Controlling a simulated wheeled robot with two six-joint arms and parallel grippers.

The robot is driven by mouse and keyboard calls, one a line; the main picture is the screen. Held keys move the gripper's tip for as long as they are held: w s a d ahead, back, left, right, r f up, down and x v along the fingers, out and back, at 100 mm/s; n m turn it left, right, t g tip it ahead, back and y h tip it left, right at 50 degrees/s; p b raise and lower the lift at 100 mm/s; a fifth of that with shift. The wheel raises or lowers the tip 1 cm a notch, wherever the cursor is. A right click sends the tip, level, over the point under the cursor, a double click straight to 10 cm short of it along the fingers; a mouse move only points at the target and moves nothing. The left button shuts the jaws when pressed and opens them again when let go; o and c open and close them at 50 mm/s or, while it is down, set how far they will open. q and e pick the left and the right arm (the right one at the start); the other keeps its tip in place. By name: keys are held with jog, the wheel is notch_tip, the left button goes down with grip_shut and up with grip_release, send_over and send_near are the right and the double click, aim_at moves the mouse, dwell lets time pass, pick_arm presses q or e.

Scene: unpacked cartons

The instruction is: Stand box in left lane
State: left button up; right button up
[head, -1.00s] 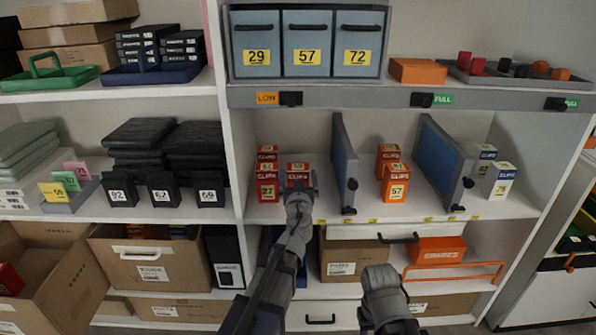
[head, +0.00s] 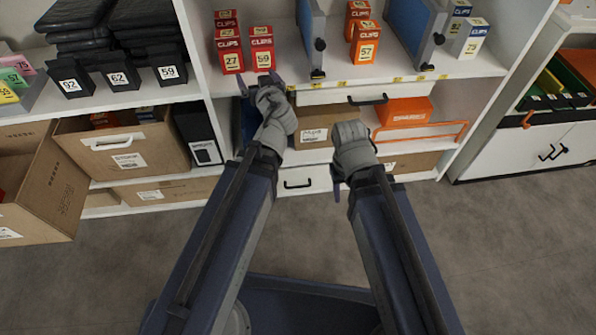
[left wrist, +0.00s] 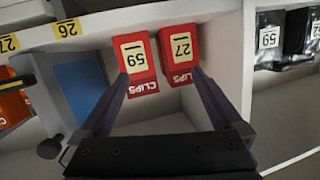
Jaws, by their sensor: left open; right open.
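The red clips box numbered 59 (head: 262,60) stands upright at the shelf front in the left lane, beside the red box numbered 27 (head: 231,63). More red boxes (head: 226,18) stand behind them. In the left wrist view, which is upside down, box 59 (left wrist: 137,62) and box 27 (left wrist: 179,56) show beyond the finger tips. My left gripper (head: 262,84) is open and empty, just in front of and below the shelf edge, apart from box 59. My right gripper (head: 345,182) is open and empty, low in front of the drawers.
A blue divider (head: 310,35) bounds the left lane on the right; orange boxes (head: 366,42) stand beyond it, then another divider (head: 417,30). Open cartons (head: 115,148) stand at the lower left. A drawer handle (head: 367,101) sticks out below the shelf. The grey floor (head: 500,250) is clear.

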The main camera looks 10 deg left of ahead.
pick_arm(q)
jog(key=s+d+f+m+g, duration=0.1)
jog(key=s+d+f+g, duration=0.2)
jog(key=s+f+g, duration=0.45)
jog(key=s+d+f+m+g+h, duration=0.3)
jog(key=s+d+f, duration=0.1)
jog(key=s+d, duration=0.2)
jog(key=s+d+f+m+g+h, duration=0.2)
jog(key=s+d+f+m+g, duration=0.1)
jog(key=s, duration=0.5)
jog(key=d+f+m, duration=0.1)
jog(key=d+f, duration=0.1)
jog(key=d, duration=0.1)
jog(key=shift+s+f+h, duration=0.25)
jog(key=shift+h, duration=0.15)
jog(key=shift+c, duration=0.2)
